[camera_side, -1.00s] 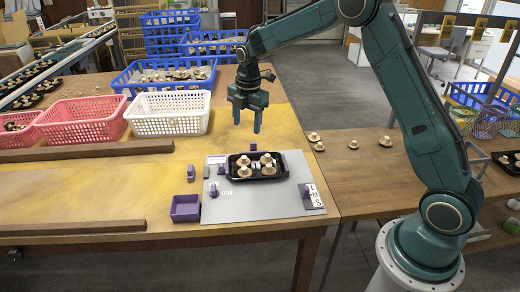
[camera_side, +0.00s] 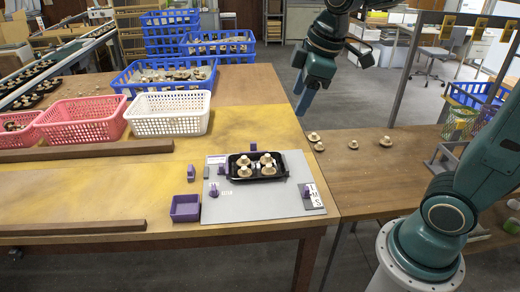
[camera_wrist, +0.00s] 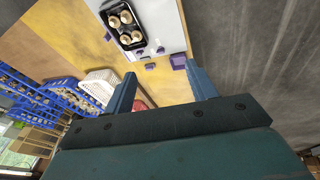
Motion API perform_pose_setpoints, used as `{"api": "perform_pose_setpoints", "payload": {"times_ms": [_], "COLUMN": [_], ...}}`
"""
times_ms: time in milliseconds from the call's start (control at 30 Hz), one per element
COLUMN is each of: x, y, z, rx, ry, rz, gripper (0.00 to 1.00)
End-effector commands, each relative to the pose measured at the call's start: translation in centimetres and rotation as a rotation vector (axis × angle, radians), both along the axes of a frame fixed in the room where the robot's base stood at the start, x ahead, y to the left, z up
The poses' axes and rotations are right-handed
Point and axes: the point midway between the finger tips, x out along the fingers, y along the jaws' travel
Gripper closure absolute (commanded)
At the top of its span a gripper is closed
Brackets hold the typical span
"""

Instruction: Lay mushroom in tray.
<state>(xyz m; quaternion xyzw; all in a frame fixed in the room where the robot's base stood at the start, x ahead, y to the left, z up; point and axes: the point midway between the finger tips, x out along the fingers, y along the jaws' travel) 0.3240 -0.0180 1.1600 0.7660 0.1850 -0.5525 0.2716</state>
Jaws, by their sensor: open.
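A black tray (camera_side: 257,178) lies on the grey board (camera_side: 240,208) on the yellow table. Several pale mushrooms (camera_side: 267,160) stand in it, and they also show in the wrist view (camera_wrist: 120,19). Several loose mushrooms (camera_side: 353,144) lie on the brown table at the right.
A white basket (camera_side: 168,125), a pink basket (camera_side: 84,131) and blue crates (camera_side: 165,72) stand at the back left. Small purple blocks and a purple box (camera_side: 185,218) sit around the board. Wooden bars (camera_side: 73,227) lie at the left.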

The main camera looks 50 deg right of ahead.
Motion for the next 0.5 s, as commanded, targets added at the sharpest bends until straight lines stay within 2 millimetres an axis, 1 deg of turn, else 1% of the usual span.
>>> {"api": "perform_pose_setpoints", "payload": {"times_ms": [33, 233, 400, 500], "x": [-1.3, -5.9, -9.6, -11.5], "y": [0.2, 0.9, 1.3, 1.5], "z": [0.3, 0.6, 0.2, -0.3], "rx": [0.015, 0.090, 0.161, 0.203], "ry": [-0.017, -0.070, -0.110, -0.132], "rz": [-0.041, -0.226, -0.380, -0.462], "gripper": [0.43, 0.43, 0.43, 0.43]}}
